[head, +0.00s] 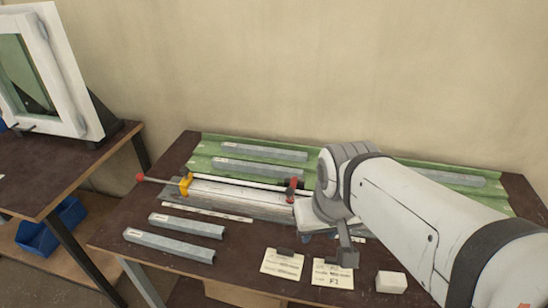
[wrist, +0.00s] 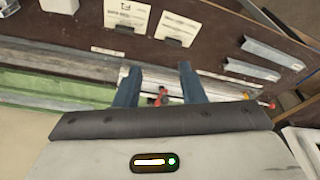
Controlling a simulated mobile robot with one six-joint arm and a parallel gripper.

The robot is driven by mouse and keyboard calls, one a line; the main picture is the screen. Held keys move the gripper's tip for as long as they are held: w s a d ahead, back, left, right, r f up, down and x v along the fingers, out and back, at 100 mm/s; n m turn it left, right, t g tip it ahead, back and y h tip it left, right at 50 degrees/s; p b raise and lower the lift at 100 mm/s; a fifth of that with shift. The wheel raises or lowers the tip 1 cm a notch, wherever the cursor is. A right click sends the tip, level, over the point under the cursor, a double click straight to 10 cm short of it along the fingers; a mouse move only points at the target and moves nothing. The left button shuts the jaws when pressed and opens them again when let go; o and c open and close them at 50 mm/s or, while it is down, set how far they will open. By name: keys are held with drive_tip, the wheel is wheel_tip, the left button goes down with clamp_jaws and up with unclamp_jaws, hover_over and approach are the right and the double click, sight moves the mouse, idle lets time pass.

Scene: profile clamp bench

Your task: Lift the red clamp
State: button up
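The red clamp part (head: 292,188) sits at the right end of a long thin bar, over a pale profile (head: 240,199) lying on the bench. A yellow piece (head: 185,184) and a red knob (head: 140,177) are at the bar's left end. My gripper (wrist: 159,70) is open, with its two blue fingers apart. In the wrist view the red part (wrist: 163,95) shows in the gap between the fingers, apparently beyond them; I see no contact. In the head view my wrist covers the area right of the red part and hides most of the fingers.
Grey profiles (head: 186,225) lie at the bench's left front. Two paper cards (head: 282,264) and a white block (head: 391,282) are at the front. A side table (head: 60,165) bears a white frame (head: 75,90).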

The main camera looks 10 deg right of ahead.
drive_tip(key=shift+o, duration=1.4)
drive_tip(key=shift+w+a, duration=0.1)
drive_tip(key=shift+w, duration=0.45)
drive_tip(key=m+y+b, duration=0.4)
drive_tip(key=m, duration=0.2)
hover_over(291, 191)
drive_tip(key=d, duration=0.3)
wheel_tip(291, 191, down, 9)
drive_tip(key=shift+g, duration=0.3)
drive_tip(key=x, duration=0.7)
drive_tip(key=shift+s+a+f, duration=0.15)
drive_tip(key=shift+s, duration=0.05)
drive_tip(key=shift+c, duration=0.3)
